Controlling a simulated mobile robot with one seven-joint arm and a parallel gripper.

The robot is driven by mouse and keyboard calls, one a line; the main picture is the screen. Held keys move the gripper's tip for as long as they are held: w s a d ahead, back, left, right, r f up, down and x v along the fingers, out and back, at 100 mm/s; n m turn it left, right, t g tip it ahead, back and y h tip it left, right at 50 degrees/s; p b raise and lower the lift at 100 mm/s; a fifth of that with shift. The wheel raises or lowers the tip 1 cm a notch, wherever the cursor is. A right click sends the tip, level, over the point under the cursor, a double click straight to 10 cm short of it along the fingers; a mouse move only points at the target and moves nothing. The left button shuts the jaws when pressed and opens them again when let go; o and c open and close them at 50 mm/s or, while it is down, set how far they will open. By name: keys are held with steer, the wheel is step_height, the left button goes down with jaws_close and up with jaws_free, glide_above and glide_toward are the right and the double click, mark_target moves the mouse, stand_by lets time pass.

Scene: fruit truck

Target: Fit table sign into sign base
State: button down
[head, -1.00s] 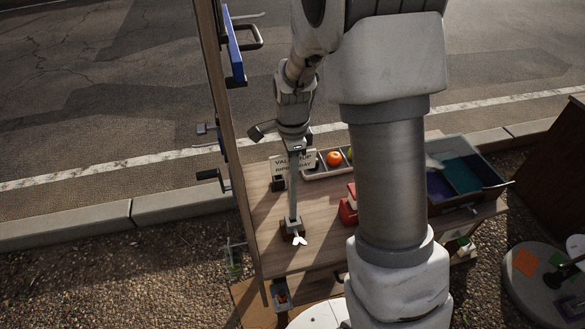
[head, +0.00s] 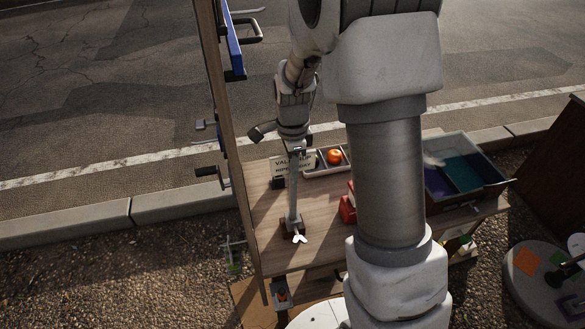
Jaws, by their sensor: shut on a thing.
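My gripper (head: 298,151) points down above the table and is shut on the top of a thin grey upright post (head: 293,195), which I take for part of the table sign. A pale lettered panel (head: 283,164) shows just behind the post near my fingers; I cannot tell whether it is joined to the post. The post's lower end meets a small brown block (head: 284,227), likely the sign base, near the table's front left. The post stands nearly upright. Whether it sits in the block or only touches it is too small to tell. A white wing-shaped piece (head: 300,239) is at the block's front.
The wooden table (head: 323,229) has bare surface around the block. A divided tray with an orange (head: 334,157) stands behind. A red box (head: 347,210) is partly hidden by my arm. A bin with coloured compartments (head: 466,172) is at right. A wooden post (head: 230,135) borders the left.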

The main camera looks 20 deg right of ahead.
steer(key=shift+f+b, duration=1.2)
steer(key=shift+f, duration=0.4)
steer(key=c, duration=0.7)
jaws_free()
step_height(320, 180, up, 18)
steer(key=shift+f, duration=0.25)
steer(key=shift+s+d, duration=0.1)
